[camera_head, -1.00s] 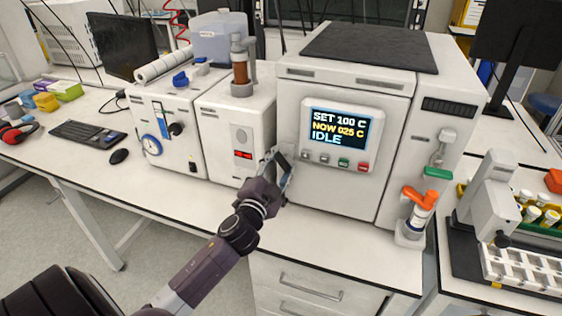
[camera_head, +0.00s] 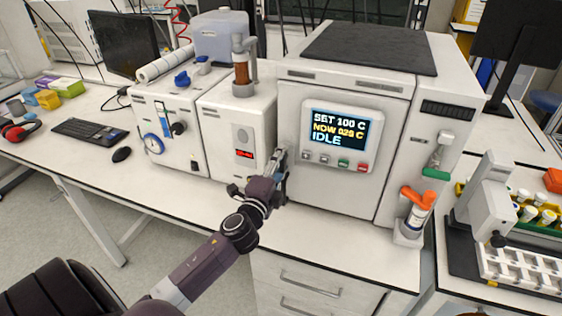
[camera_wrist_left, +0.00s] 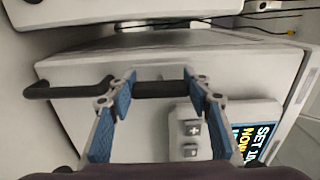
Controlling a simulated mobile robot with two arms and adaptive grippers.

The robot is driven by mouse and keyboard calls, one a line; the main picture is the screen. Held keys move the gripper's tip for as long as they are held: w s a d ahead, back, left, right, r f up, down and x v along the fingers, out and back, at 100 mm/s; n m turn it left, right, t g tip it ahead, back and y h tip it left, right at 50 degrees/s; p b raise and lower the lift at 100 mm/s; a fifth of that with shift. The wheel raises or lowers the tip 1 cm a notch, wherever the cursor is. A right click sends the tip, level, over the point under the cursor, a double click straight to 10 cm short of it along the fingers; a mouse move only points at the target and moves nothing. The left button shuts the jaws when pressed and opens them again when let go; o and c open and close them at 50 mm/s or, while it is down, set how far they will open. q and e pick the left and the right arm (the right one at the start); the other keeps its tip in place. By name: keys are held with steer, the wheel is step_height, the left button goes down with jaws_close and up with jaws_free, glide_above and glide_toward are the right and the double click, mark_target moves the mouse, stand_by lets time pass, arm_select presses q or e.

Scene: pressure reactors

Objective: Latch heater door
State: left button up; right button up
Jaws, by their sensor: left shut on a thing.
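The heater (camera_head: 400,100) is the large white unit with a dark top in the head view. Its front door (camera_head: 340,197) looks flush with the body; whether it is latched I cannot tell. The door carries a display (camera_head: 340,131) reading SET 100 C and IDLE. My left gripper (camera_head: 279,158) is at the door's left edge. The gripper hides the handle in the head view. My right gripper is not in view.
A white unit with a red readout (camera_head: 240,120) stands just left of the heater, close to my gripper. An orange-topped tool (camera_head: 413,215) stands at the heater's right front. The bench front (camera_head: 335,240) below the door is clear.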

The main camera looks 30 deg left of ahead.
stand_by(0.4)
arm_select(q)
steer(key=o, duration=1.2)
steer(key=v, duration=1.2)
